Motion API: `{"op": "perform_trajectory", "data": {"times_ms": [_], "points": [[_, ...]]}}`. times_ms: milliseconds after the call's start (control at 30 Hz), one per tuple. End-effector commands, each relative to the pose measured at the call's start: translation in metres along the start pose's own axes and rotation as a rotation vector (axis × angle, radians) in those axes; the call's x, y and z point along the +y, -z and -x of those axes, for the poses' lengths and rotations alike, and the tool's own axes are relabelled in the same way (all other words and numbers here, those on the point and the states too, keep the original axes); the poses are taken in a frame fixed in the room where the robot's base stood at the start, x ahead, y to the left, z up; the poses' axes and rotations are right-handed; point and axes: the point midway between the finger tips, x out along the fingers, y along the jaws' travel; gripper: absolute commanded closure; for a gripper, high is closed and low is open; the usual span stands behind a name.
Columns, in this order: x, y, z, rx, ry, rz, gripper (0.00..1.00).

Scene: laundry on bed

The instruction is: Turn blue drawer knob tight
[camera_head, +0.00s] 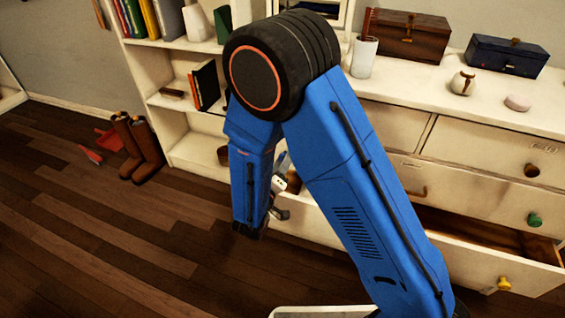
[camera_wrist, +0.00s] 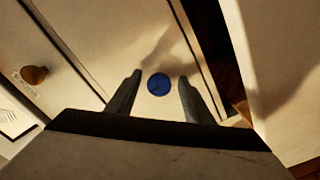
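The blue knob (camera_wrist: 158,84) shows in the wrist view as a round disc on a pale drawer front (camera_wrist: 95,50). My gripper (camera_wrist: 160,77) is open, with one finger to the left of the knob and one to the right. Gaps show between the knob and both fingers, and I cannot tell how far the fingertips are from the drawer front. In the head view my arm hides the blue knob and most of the gripper.
A brown knob (camera_wrist: 33,75) is at the left in the wrist view. In the head view, a drawer with a yellow knob (camera_head: 503,284) stands open at the lower right, below a green knob (camera_head: 534,220). Boots (camera_head: 140,146) stand on the floor at left, with clear floor in front.

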Motion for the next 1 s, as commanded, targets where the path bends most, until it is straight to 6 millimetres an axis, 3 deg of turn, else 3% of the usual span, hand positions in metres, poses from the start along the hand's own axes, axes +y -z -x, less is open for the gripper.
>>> {"op": "perform_trajectory", "data": {"times_ms": [367, 1000], "points": [[0.000, 0.001, 0.007, 0.002, 0.001, 0.000, 0.53], [-0.001, 0.001, 0.098, 0.004, 0.002, 0.000, 0.53]]}}
